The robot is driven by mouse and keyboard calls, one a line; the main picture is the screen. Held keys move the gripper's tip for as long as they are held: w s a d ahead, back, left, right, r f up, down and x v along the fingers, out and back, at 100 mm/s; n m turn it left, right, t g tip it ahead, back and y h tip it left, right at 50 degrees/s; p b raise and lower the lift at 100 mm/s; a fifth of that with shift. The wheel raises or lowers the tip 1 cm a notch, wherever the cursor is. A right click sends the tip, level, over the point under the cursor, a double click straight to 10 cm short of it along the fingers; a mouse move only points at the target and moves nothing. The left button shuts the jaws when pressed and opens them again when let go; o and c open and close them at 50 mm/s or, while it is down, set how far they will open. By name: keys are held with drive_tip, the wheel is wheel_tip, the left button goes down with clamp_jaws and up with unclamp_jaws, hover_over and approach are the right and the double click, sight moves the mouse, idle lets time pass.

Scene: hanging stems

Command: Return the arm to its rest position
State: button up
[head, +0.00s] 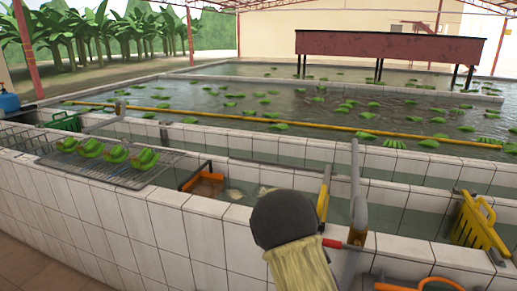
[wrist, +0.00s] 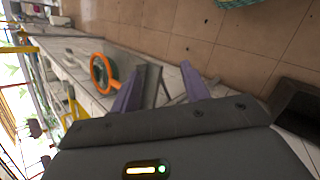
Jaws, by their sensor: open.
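My gripper (wrist: 162,90) shows in the wrist view, with two purple fingers spread apart and nothing visible between them. It is beside the white-tiled basin edge, with brown floor tiles beyond the fingers. An orange ring-shaped handle (wrist: 103,72) appears just left of the fingers; I cannot tell how far away it is. In the head view I cannot make out my gripper. A dark rounded form with a pale yellowish body (head: 285,218) stands at the lower middle, and I cannot tell whether it is part of my arm.
Green banana bunches lie on a metal rack (head: 110,172) on the tiled wall (head: 190,215). More float in the water basin (head: 230,100). A metal pipe (head: 358,190), a yellow crate (head: 478,225) and an orange handle (head: 418,284) are at the right. Brown floor (wrist: 220,45) looks mostly clear.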

drive_tip(key=s+a+r+t+y+p, duration=0.1)
drive_tip(key=s+r+t+y, duration=0.2)
drive_tip(key=s, duration=0.4)
drive_tip(key=s+a+r+t+y, duration=0.1)
drive_tip(key=s+r+t+y, duration=0.2)
drive_tip(key=s, duration=0.4)
drive_tip(key=shift+a+r+t+y+p, duration=0.15)
drive_tip(key=shift+r+t+y+p, duration=0.3)
drive_tip(key=shift+t, duration=0.25)
